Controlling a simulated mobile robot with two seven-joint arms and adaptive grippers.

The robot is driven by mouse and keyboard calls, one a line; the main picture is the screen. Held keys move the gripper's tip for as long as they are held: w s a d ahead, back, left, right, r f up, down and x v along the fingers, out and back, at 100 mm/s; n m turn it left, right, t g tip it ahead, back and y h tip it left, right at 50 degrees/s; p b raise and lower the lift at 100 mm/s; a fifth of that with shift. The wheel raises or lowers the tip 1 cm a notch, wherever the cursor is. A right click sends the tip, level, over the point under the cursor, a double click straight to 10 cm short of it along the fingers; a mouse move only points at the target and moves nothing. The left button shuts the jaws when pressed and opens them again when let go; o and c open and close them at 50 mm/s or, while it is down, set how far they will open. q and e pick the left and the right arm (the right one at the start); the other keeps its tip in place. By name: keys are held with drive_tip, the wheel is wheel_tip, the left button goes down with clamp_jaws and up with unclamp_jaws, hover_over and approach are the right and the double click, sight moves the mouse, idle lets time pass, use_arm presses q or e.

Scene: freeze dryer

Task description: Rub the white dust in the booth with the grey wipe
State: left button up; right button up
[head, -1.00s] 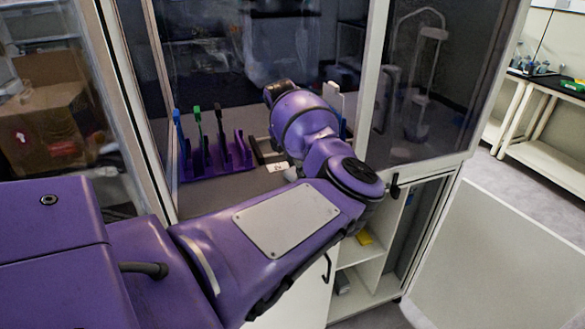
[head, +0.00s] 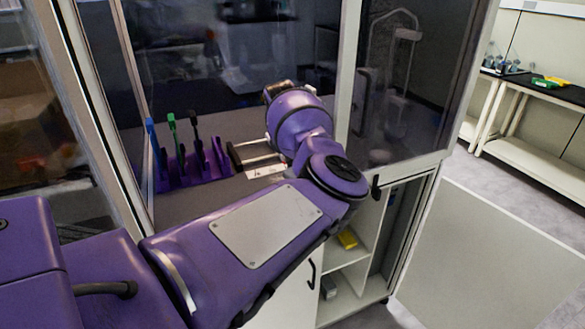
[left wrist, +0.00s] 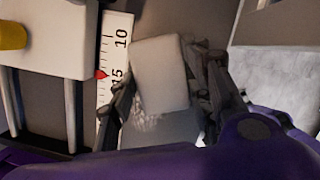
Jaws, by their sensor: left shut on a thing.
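My left arm reaches through the front opening of the booth (head: 200,203) in the head view, and its wrist hides the gripper there. In the left wrist view my left gripper (left wrist: 166,88) is shut on a pale grey block-like piece, the grey wipe (left wrist: 160,72). A darker grey part with white speckles (left wrist: 165,128) shows just below the wipe; I cannot tell if it is wipe or dust. A pale mottled patch (left wrist: 275,80) lies right of the gripper and may be the white dust. My right gripper is in neither view.
A purple rack (head: 197,168) with several coloured upright tools stands left of my wrist. Beside the gripper are a white numbered scale (left wrist: 117,45) with a red pointer and a white block (left wrist: 55,38) with rods and a yellow knob. A cabinet door (head: 480,260) stands open at right.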

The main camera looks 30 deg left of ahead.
use_arm(q)
drive_tip(key=shift+w+d+f, duration=0.1)
drive_tip(key=shift+w+d, duration=0.25)
drive_tip(key=shift+w, duration=0.1)
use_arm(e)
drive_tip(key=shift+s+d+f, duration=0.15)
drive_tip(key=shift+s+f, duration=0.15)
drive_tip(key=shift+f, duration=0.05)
use_arm(q)
drive_tip(key=shift+w+d+f+b, duration=0.15)
drive_tip(key=shift+w+d+b, duration=0.15)
drive_tip(key=shift+w+d, duration=0.2)
drive_tip(key=shift+w+d+f+b, duration=0.15)
drive_tip(key=shift+w+d+b, duration=0.15)
drive_tip(key=shift+w, duration=0.2)
drive_tip(key=shift+w+d+r, duration=0.15)
drive_tip(key=shift+d, duration=0.05)
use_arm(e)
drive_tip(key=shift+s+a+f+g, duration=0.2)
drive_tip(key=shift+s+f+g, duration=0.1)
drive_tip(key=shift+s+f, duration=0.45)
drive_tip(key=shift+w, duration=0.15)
